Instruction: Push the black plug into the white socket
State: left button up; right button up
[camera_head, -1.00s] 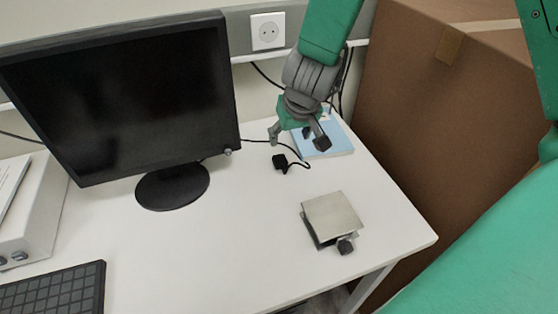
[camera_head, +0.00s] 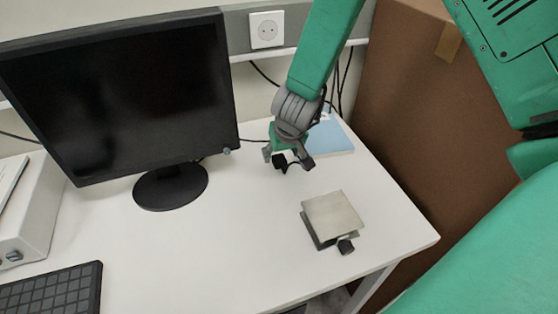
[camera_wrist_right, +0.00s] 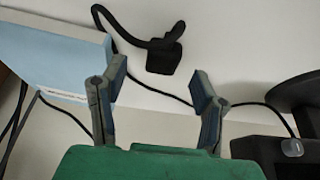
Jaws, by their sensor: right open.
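The black plug (camera_head: 279,160) lies on the white table with its cable attached. In the right wrist view the plug (camera_wrist_right: 163,57) is ahead of the fingertips, roughly in line with the gap between them. My right gripper (camera_head: 288,162) is open above the table, and in the wrist view its fingers (camera_wrist_right: 162,88) are spread with nothing between them. In the head view its fingers overlap the plug's area, but they do not hold it. The white socket (camera_head: 267,30) is on the wall rail behind the table. My left gripper is not in view.
A monitor (camera_head: 120,95) stands to the left, with a keyboard (camera_head: 50,292) in front. A metal platform with a black knob (camera_head: 333,215) sits at the right. A light blue book (camera_head: 332,138) lies behind my gripper. A large cardboard box (camera_head: 410,120) stands beside the table.

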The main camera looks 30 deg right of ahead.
aim_at(279, 158)
jog(key=x, duration=0.3)
jog(key=shift+w+f, duration=0.1)
jog(key=shift+a, duration=0.15)
jog(key=c, duration=1.1)
jog(key=shift+c, duration=0.2)
notch_tip(279, 158, up, 9)
jog(key=shift+r+p, duration=0.15)
jog(key=shift+p, duration=0.8)
jog(key=shift+a+r, duration=0.1)
jog(key=shift+r, duration=0.4)
